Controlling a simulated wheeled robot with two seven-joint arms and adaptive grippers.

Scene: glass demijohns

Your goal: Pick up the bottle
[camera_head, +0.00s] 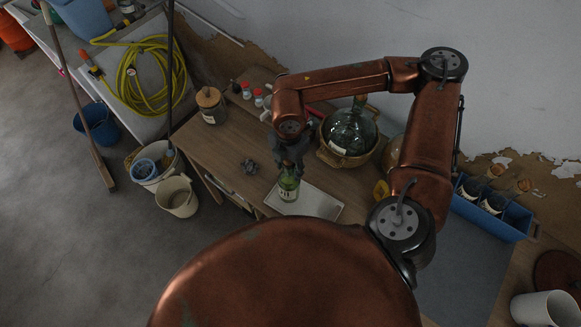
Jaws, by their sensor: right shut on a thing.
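A green bottle (288,190) with a pale label stands upright, or is held upright, at the white tray (322,204) on the wooden table. I cannot tell whether its base touches the tray. My right gripper (290,165) comes down from above and is shut on the upper part of the bottle, hiding its neck. My left gripper is not in view.
A demijohn (349,130) in a basket stands behind and right of the bottle. A jar with a wooden lid (211,105) is at the back left. A blue crate (490,208) holds bottles at the right.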

